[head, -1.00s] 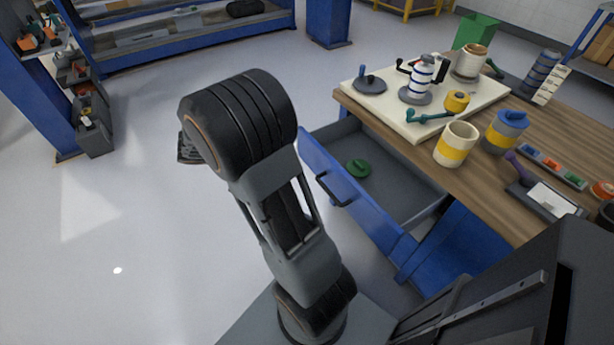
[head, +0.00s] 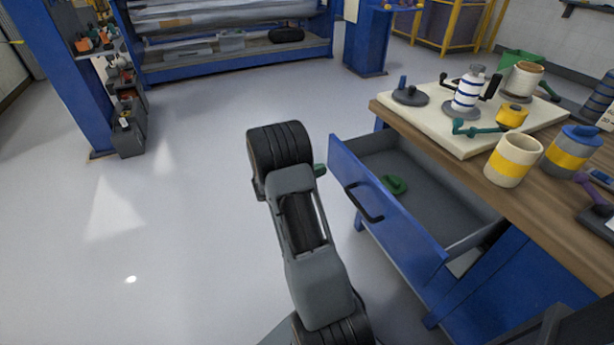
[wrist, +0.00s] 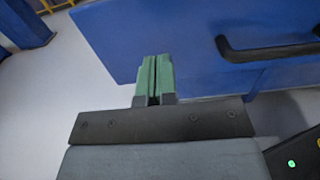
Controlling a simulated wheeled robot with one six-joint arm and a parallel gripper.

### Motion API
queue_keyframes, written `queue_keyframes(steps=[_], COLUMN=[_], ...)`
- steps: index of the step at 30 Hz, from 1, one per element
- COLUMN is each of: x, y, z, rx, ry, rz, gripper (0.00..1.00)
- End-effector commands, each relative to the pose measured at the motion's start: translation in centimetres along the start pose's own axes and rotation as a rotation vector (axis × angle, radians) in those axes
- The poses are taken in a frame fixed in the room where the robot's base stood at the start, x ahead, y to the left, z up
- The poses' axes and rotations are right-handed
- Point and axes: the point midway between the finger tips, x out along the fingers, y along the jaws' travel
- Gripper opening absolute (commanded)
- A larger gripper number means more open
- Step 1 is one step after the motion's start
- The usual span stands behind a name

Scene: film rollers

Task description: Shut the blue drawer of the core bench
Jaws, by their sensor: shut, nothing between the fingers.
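The blue drawer (head: 392,215) of the core bench is open, pulled out toward my arm. Its front has a black handle (head: 364,203), which also shows in the wrist view (wrist: 265,50). A green object (head: 396,185) lies inside on the grey drawer floor. My gripper (wrist: 153,75) has green fingers, shut and empty, pointing at the blue drawer front to the left of the handle. Whether the tips touch the front I cannot tell. In the head view my arm hides most of the gripper; a bit of green (head: 320,170) shows beside the drawer front.
The wooden bench top (head: 480,180) carries a cream board (head: 455,130) with a white-and-blue striped part, a cream-and-yellow cup (head: 513,160) and a grey-and-yellow container (head: 571,153). A blue shelf rack (head: 240,65) stands at the back. The floor left of my arm is clear.

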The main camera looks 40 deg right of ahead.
Motion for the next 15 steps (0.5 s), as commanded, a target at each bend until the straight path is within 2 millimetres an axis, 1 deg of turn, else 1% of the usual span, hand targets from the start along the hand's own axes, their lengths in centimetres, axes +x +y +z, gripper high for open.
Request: queue_keyframes(steps=[1,6,10,15], x=[1.0,3.6,5.1,6.1], y=[-0.1,-0.1,-0.1,0.0], z=[-0.1,-0.1,-0.1,-0.1], rx=[0.001,0.001,0.001,0.001], ry=[0.001,0.001,0.001,0.002], rz=[-0.005,-0.003,-0.002,0.0], gripper=[0.0,0.0,0.0,0.0])
